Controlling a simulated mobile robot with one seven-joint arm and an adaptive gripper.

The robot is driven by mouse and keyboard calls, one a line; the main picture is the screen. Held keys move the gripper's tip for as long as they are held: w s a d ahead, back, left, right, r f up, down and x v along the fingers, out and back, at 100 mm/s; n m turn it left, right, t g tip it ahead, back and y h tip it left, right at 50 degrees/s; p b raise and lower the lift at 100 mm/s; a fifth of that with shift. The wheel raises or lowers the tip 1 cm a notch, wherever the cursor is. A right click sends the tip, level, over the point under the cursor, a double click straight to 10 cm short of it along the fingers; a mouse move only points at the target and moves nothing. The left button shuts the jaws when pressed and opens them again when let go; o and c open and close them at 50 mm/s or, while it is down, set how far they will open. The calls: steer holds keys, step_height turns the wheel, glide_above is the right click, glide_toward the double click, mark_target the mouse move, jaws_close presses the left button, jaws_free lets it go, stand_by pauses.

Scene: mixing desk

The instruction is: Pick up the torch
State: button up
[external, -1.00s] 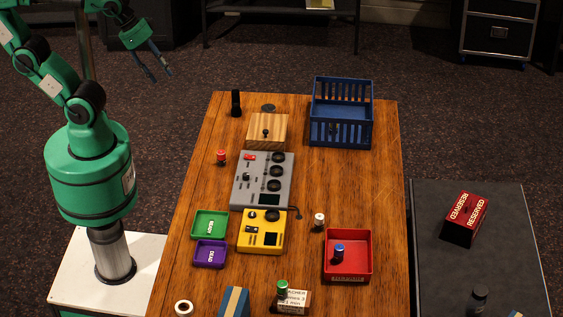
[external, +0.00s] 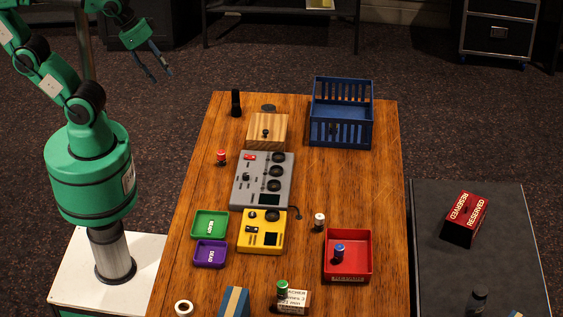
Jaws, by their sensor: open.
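A slim black upright object (external: 236,103), which looks like the torch, stands at the far left corner of the wooden desk (external: 350,190). My gripper (external: 161,77) is open and empty, in the air left of the desk's far end. It is apart from the black object, up and to its left in the picture. Another dark, short cylinder (external: 478,299) stands on the grey side table; it is too dim to identify.
A wooden box (external: 279,127) with a dark knob and a dark disc (external: 268,108) are near the black object. A blue crate (external: 341,139), grey mixer (external: 245,196), yellow unit (external: 248,245) and red tray (external: 348,276) occupy the desk. The desk's right strip is mostly clear.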

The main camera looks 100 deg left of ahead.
steer(key=shift+o, duration=0.3)
steer(key=shift+w+a, duration=0.1)
steer(key=w+a+f+n+g, duration=0.2)
steer(key=w+a+n, duration=0.7)
steer(key=w+n, duration=0.1)
steer(key=n+g, duration=0.4)
steer(key=n, duration=2.2)
glide_above(235, 90)
steer(key=f, duration=2.7)
steer(key=shift+w+d+b, duration=0.1)
steer(key=shift+d+b, duration=0.15)
steer(key=shift+b, duration=0.1)
steer(key=shift+a+f, duration=0.1)
steer(key=shift+a, duration=0.05)
steer(key=shift+f, duration=0.1)
